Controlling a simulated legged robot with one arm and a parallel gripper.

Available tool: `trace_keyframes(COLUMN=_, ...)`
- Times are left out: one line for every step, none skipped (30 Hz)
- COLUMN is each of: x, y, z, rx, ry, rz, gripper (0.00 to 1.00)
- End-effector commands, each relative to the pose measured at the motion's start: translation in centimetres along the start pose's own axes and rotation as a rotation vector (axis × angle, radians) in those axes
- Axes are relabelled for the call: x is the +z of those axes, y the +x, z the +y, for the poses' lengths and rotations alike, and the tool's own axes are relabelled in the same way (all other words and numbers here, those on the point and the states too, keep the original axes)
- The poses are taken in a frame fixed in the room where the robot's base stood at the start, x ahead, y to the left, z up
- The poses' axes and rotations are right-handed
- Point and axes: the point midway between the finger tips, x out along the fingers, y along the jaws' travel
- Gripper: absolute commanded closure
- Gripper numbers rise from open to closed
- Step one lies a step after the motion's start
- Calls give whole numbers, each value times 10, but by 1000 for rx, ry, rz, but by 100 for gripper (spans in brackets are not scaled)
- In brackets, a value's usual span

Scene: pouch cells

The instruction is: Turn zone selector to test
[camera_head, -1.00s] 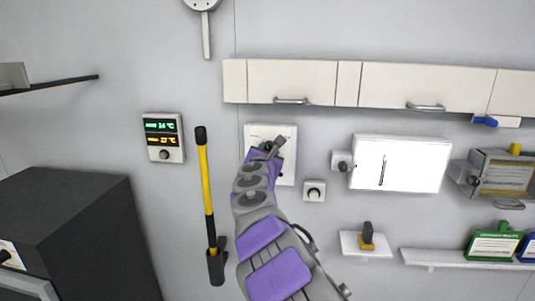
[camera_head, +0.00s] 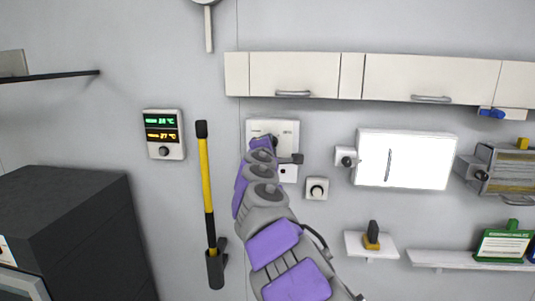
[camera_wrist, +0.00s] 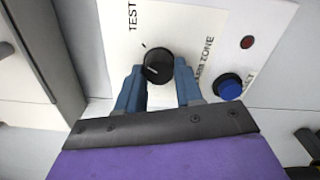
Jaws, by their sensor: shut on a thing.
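The zone selector is a round black knob (camera_wrist: 158,66) on a white panel (camera_wrist: 185,25), with a TEST label (camera_wrist: 132,16) beside it in the wrist view. A small dark tick lies on the panel between knob and label. The knob has a pale line, but its exact setting is hard to tell. My gripper (camera_wrist: 160,86) has its two blue fingers on either side of the knob, shut on it. In the head view the panel (camera_head: 287,127) is on the wall, and my gripper (camera_head: 271,144) and wrist hide most of the knob area.
A blue button (camera_wrist: 229,86) and a red light (camera_wrist: 247,42) sit near the knob. A smaller dial (camera_head: 317,188) is right of the panel, a temperature display (camera_head: 163,134) left. Cabinets (camera_head: 294,74) hang above. A yellow-handled tool (camera_head: 206,185) hangs lower left.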

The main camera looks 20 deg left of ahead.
Motion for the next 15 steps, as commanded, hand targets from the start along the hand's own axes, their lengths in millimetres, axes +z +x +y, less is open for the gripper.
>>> trace_keyframes(x=-3, y=1, z=-8, rx=-7, ry=37, rz=2, gripper=95)
trace_keyframes(x=-3, y=1, z=-7, rx=-7, ry=60, rz=2, gripper=95)
trace_keyframes(x=-3, y=1, z=-8, rx=-7, ry=88, rz=2, gripper=95)
trace_keyframes(x=-2, y=1, z=-8, rx=-7, ry=107, rz=1, gripper=95)
trace_keyframes(x=-2, y=1, z=-8, rx=-8, ry=127, rz=1, gripper=95)
trace_keyframes(x=-2, y=1, z=-8, rx=-10, ry=150, rz=1, gripper=95)
trace_keyframes(x=-2, y=2, z=-8, rx=-11, ry=166, rz=0, gripper=95)
trace_keyframes(x=-2, y=2, z=-8, rx=-11, ry=182, rz=-1, gripper=95)
trace_keyframes(x=-2, y=2, z=-9, rx=-11, ry=201, rz=-1, gripper=95)
trace_keyframes(x=-1, y=2, z=-9, rx=-12, ry=213, rz=-2, gripper=95)
trace_keyframes(x=-1, y=2, z=-8, rx=-12, ry=225, rz=-2, gripper=95)
trace_keyframes(x=-1, y=2, z=-8, rx=-13, ry=240, rz=-2, gripper=95)
trace_keyframes(x=-1, y=2, z=-8, rx=-13, ry=249, rz=-2, gripper=95)
trace_keyframes(x=-1, y=2, z=-8, rx=-13, ry=258, rz=-2, gripper=95)
trace_keyframes(x=-1, y=2, z=-8, rx=-13, ry=267, rz=-3, gripper=95)
